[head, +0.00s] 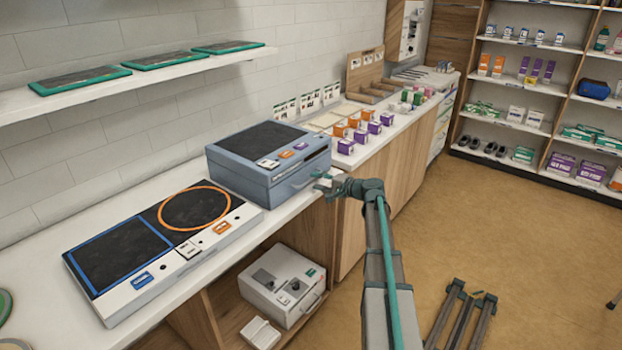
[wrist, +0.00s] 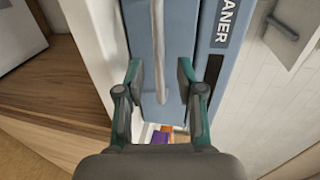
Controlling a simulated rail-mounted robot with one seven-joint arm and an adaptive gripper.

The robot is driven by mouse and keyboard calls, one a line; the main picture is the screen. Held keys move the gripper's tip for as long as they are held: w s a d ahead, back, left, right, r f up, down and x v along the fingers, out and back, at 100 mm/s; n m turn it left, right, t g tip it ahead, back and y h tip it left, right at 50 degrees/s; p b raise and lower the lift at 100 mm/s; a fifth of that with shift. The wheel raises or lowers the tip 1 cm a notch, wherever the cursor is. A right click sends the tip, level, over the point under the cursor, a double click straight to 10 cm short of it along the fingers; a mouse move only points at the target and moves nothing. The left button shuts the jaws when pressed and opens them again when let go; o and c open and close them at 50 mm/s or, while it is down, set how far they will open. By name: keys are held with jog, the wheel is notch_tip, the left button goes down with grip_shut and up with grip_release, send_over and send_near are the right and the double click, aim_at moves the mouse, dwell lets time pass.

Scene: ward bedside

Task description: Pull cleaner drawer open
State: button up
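The cleaner drawer unit is a blue-grey box (head: 255,181) with a dark top, standing on the white counter. Its front faces the room and looks flush with the box. In the wrist view the blue front (wrist: 185,28) shows a dark label whose visible letters read "ANER". A pale bar handle (wrist: 159,45) runs down that front. My gripper (head: 324,182) is at the right end of the front. In the wrist view my gripper (wrist: 159,75) is open, with one finger on each side of the handle's line. I cannot tell whether either finger touches the handle.
A white two-pad device (head: 190,255) with blue and orange outlines sits left of the box. Small orange and purple cartons (head: 345,147) stand behind it to the right. A white machine (head: 283,285) sits on the shelf below. The floor to the right is largely clear.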

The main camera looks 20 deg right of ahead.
aim_at(311, 179)
jog(key=shift+p+x, duration=0.35)
jog(key=shift+x, duration=1.5)
jog(key=shift+c, duration=0.3)
grip_shut()
